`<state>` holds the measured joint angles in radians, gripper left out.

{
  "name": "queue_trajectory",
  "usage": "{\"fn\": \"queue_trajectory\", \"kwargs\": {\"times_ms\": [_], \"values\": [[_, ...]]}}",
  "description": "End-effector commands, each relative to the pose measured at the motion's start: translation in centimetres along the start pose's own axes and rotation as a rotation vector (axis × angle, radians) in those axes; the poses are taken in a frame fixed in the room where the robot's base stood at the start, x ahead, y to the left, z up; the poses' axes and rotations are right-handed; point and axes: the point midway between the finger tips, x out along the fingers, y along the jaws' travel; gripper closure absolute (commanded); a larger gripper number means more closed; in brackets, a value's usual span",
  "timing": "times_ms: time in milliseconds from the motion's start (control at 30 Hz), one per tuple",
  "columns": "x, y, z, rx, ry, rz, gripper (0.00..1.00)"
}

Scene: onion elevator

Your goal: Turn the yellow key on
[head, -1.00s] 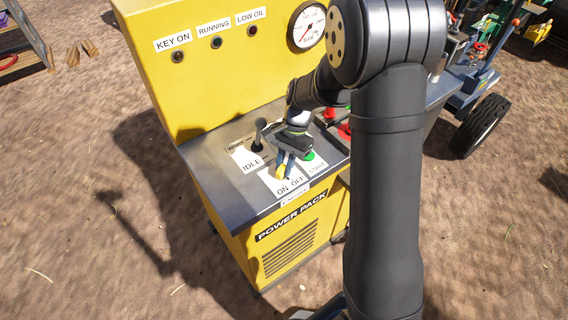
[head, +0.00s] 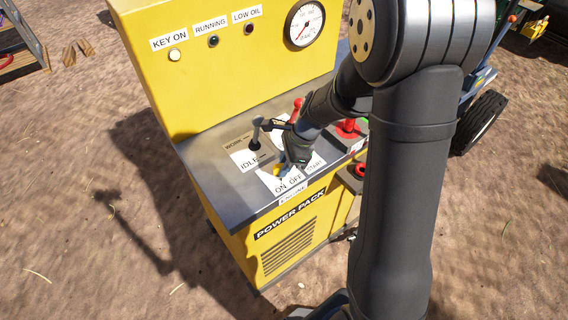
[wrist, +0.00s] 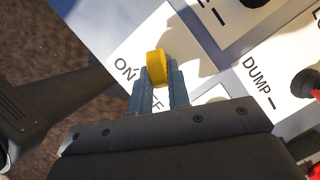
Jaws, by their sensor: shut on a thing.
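The yellow key (wrist: 156,66) stands on the white ON/OFF plate of the engine panel. In the wrist view my gripper (wrist: 159,78) has its two blue-grey fingers closed on either side of the key. The ON label is left of the key, and the OFF label is partly hidden by a finger. In the head view the key (head: 278,168) is a small yellow patch at my gripper (head: 284,168), mostly covered by it. The KEY ON lamp (head: 175,55) is lit pale cream.
The black IDLE/WORK lever (head: 256,132) stands upright just left of my gripper. Red-topped controls (head: 348,127) are to the right. The RUNNING lamp (head: 213,41) and LOW OIL lamp (head: 248,29) are dark. The gauge (head: 305,23) is on the upright yellow panel.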

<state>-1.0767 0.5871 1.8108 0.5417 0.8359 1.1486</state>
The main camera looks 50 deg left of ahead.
Motion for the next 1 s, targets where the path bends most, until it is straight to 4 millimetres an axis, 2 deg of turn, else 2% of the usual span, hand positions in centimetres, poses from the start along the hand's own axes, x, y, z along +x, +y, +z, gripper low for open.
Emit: {"fn": "queue_trajectory", "kwargs": {"times_ms": [233, 700, 733, 833, 1000], "values": [[-0.06, 0.05, 0.01, 0.062, 0.0, -0.027, 1.0], [-0.05, 0.07, 0.01, 0.076, 0.0, -0.032, 1.0], [-0.05, 0.06, 0.0, 0.076, 0.0, -0.032, 0.82], [-0.04, 0.07, 0.0, 0.075, 0.0, -0.032, 0.62], [-0.02, 0.08, 0.0, 0.075, 0.0, -0.031, 0.62]]}}
